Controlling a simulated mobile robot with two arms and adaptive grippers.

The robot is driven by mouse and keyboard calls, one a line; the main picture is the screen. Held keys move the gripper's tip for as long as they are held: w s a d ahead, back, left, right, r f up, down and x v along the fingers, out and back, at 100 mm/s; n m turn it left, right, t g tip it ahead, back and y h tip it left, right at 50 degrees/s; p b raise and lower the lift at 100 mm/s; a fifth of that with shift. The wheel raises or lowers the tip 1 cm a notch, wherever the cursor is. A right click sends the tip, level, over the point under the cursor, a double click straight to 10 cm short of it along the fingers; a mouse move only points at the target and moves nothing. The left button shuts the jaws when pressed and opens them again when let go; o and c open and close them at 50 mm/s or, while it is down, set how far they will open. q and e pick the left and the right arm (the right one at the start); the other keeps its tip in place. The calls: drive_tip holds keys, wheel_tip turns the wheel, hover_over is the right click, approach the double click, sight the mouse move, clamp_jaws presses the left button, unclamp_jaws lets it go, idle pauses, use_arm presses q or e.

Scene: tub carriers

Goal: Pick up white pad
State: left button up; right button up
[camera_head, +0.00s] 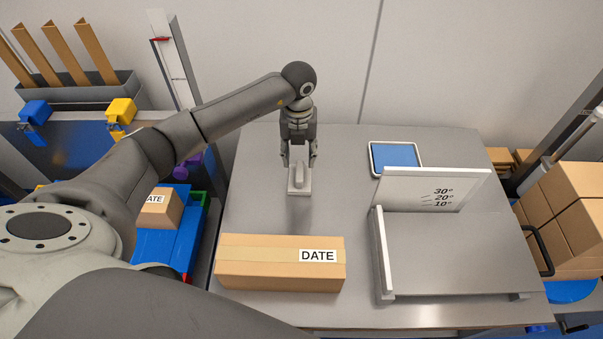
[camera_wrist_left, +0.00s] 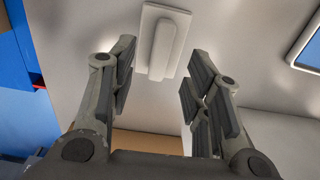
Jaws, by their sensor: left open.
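The white pad (camera_head: 299,189), a flat plate with a raised bar-shaped handle, shows on the grey table in the head view. In the left wrist view the white pad (camera_wrist_left: 151,56) lies beyond the fingertips, its handle lined up roughly with the gap. My left gripper (camera_head: 299,160) points down at the pad with its fingers apart. In the left wrist view the left gripper (camera_wrist_left: 158,85) is open and nothing is between its fingers. Whether a finger touches the pad cannot be told. My right gripper is not in view.
A cardboard box marked DATE (camera_head: 281,268) lies at the table's (camera_head: 262,170) front. An angled stand with degree marks (camera_head: 440,245) fills the right side. A blue-screened tablet (camera_head: 396,157) lies behind it. Blue bins (camera_head: 165,250) stand left of the table, stacked boxes (camera_head: 570,215) right.

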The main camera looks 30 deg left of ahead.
sight(300, 171)
use_arm(q)
drive_tip(key=shift+f, duration=0.5)
drive_tip(key=f, duration=0.1)
drive_tip(key=f+p, duration=0.1)
drive_tip(key=f, duration=0.3)
drive_tip(key=shift+s+d, duration=0.2)
drive_tip(key=shift+s, duration=0.05)
drive_tip(key=shift+f, duration=0.35)
drive_tip(key=shift+c, duration=0.2)
clamp_jaws()
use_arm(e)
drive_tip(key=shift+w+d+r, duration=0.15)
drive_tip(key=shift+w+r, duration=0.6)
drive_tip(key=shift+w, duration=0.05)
